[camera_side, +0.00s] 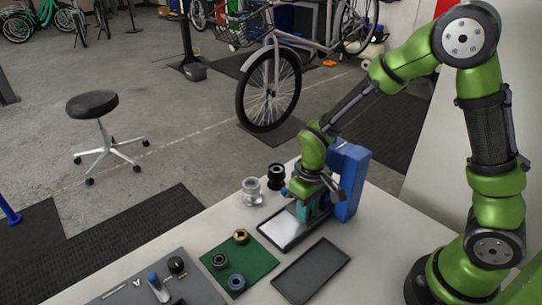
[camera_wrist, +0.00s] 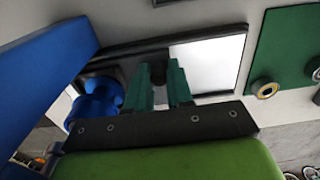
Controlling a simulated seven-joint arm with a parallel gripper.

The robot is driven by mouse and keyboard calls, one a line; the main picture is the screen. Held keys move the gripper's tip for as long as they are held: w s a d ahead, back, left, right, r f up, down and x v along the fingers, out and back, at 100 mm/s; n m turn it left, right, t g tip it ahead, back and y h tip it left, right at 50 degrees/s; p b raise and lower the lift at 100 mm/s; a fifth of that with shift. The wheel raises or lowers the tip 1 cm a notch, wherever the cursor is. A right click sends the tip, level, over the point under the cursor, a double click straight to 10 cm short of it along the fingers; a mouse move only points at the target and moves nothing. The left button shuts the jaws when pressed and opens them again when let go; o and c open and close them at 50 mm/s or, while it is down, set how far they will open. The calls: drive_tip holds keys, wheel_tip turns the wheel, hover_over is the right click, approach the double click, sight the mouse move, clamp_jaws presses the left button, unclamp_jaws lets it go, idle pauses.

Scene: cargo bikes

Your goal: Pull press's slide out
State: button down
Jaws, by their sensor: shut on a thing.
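The blue press (camera_side: 348,180) stands upright on the white table, and its blue body (camera_wrist: 40,65) fills the left of the wrist view. A long black-rimmed bed with a bright plate (camera_side: 284,230) lies in front of the press; the plate also shows in the wrist view (camera_wrist: 212,65). My gripper (camera_side: 306,210) points down over the press end of this bed. In the wrist view its teal fingers (camera_wrist: 158,80) are shut on a small dark part of the press's slide (camera_wrist: 158,72). The fingers and wrist hide much of the slide.
A green mat (camera_side: 240,262) with several rings lies left of the bed, and an empty dark tray (camera_side: 311,270) lies in front. A silver spool (camera_side: 252,191) and a black spool (camera_side: 276,176) stand behind. A grey tool mat (camera_side: 165,285) lies at front left.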

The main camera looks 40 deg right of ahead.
sight(284, 240)
drive_tip(key=shift+s+a+f, duration=0.1)
drive_tip(key=shift+a+f, duration=0.05)
drive_tip(key=shift+a, duration=1.9)
drive_tip(key=shift+s+a+f, duration=0.1)
drive_tip(key=shift+a, duration=1.95)
drive_tip(key=c, duration=1.2)
unclamp_jaws()
drive_tip(key=shift+o, duration=0.2)
wheel_tip(284, 240, up, 8)
drive_tip(key=shift+w, duration=0.15)
drive_tip(key=shift+a+f, duration=0.1)
drive_tip(key=s+d+r+m+t+y, duration=0.1)
drive_tip(key=s+d+r+m+t, duration=0.1)
drive_tip(key=s+d+r, duration=0.3)
drive_tip(key=s+d+r+m+t+y, duration=0.1)
drive_tip(key=s+d+r+m+t, duration=0.1)
drive_tip(key=s+d+r+t, duration=0.3)
drive_tip(key=shift+d+r, duration=0.3)
drive_tip(key=shift+r, duration=2.1)
